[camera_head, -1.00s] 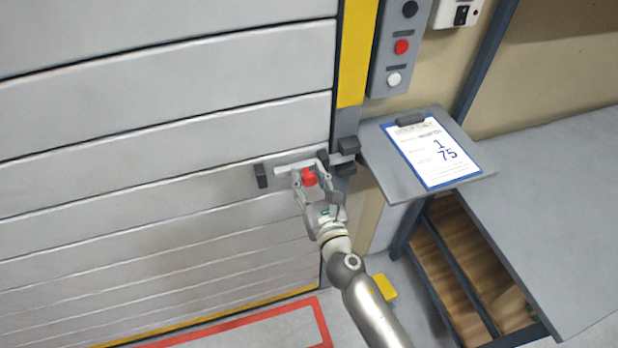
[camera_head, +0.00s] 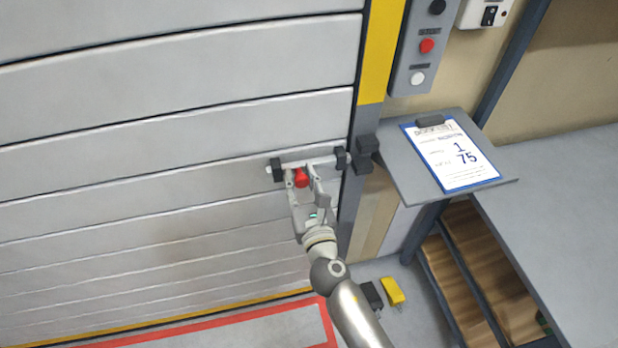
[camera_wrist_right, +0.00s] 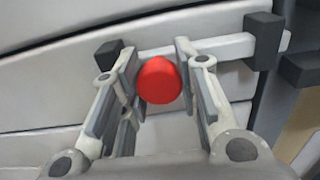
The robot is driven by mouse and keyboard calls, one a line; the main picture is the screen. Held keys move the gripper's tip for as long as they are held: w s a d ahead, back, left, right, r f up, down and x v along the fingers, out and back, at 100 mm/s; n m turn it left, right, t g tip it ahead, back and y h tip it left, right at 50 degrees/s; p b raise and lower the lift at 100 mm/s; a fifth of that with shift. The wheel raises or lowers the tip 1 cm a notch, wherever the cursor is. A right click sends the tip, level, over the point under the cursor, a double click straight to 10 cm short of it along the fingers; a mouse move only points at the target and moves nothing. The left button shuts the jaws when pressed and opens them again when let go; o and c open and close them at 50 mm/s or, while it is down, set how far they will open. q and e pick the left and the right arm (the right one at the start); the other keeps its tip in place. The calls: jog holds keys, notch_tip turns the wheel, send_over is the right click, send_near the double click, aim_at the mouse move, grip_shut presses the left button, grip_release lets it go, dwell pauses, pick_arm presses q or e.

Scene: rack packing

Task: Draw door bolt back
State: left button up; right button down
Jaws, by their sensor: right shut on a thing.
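The door bolt is a pale grey rod (camera_head: 319,161) lying across the slatted door (camera_head: 150,130), with a red knob (camera_head: 301,178) on it. My right gripper (camera_head: 302,180) is shut on the red knob, one finger on each side, as the right wrist view (camera_wrist_right: 159,80) also shows. The rod runs through a left dark bracket (camera_head: 277,169) and a right dark bracket (camera_head: 341,158). Its left end sticks out past the left bracket. In the right wrist view its right end sits just past the right bracket, apart from the dark keeper (camera_wrist_right: 302,68) on the frame. My left gripper is out of view.
A grey ledge (camera_head: 395,152) with a clipboard (camera_head: 450,155) juts out right of the door frame. A button panel (camera_head: 412,50) hangs above it. A grey table (camera_head: 560,210) stands at right. A yellow block (camera_head: 393,291) lies on the floor.

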jog(key=c, duration=1.1)
grip_release()
jog(key=shift+w+d, duration=0.1)
jog(key=shift+d, duration=0.25)
jog(key=shift+o, duration=0.2)
jog(key=v, duration=1.2)
jog(key=shift+a, duration=0.1)
